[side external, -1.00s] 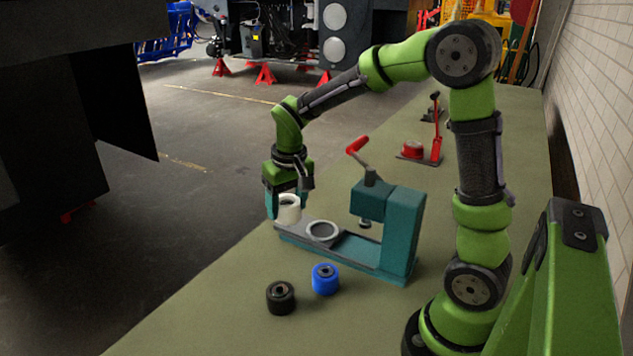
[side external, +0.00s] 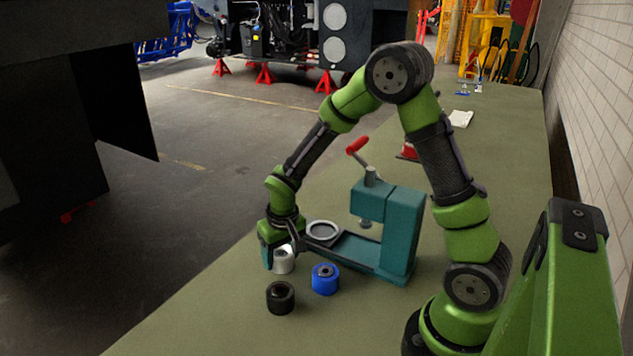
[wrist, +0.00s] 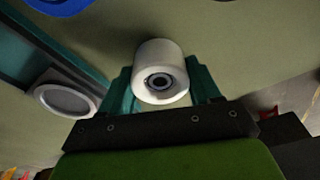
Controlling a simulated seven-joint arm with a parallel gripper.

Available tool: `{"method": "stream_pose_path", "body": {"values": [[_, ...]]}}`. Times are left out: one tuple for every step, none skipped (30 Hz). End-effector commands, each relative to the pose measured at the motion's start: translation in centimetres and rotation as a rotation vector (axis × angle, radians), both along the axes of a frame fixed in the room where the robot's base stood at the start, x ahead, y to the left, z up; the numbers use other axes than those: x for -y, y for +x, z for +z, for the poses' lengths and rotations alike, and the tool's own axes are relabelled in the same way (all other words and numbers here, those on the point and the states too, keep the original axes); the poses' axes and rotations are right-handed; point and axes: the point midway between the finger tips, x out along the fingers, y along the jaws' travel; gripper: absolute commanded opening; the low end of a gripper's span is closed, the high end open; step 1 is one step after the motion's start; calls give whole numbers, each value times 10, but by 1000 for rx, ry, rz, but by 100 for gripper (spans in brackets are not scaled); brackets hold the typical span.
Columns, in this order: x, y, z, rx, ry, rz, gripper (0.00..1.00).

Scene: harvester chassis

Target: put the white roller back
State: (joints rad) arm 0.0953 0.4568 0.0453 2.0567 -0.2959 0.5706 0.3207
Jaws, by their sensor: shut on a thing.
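The white roller (side external: 284,262) is between the teal fingers of my gripper (side external: 282,258), near the left edge of the bench. In the wrist view the white roller (wrist: 161,75) sits between both fingertips (wrist: 160,88), its dark-centred bore facing the camera. My gripper is shut on it. In the side view it is low, just behind the black roller; whether it touches the bench is hard to tell. A teal press (side external: 388,225) stands to the right, with an empty grey ring seat (side external: 322,232) on its base.
A black roller (side external: 280,298) and a blue roller (side external: 325,279) stand on the bench in front of the press. The press has a red-handled lever (side external: 357,145). The front of the green bench (side external: 210,320) is clear. The bench's left edge drops to the floor.

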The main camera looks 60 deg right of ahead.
Motion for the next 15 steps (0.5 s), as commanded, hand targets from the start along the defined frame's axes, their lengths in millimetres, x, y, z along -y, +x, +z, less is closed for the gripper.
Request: {"method": "stream_pose_path", "body": {"values": [[0, 0, -5, -1, 0, 1, 24], [0, 0, -6, 0, 0, 1, 24], [0, 0, -7, 0, 0, 1, 24], [0, 0, -7, 1, -1, 1, 24], [0, 0, -7, 1, 0, 1, 24], [0, 0, -7, 2, 0, 1, 24], [0, 0, -7, 2, 0, 1, 24], [0, 0, -7, 2, 0, 1, 24], [0, 0, -7, 2, 0, 1, 24], [0, 0, -7, 2, 0, 1, 24], [0, 0, -8, 1, -1, 1, 24], [0, 0, -9, 1, -1, 1, 24], [0, 0, -10, 1, -1, 1, 24], [0, 0, -10, 2, 0, 1, 66], [0, 0, -9, 2, 0, 1, 72]]}}
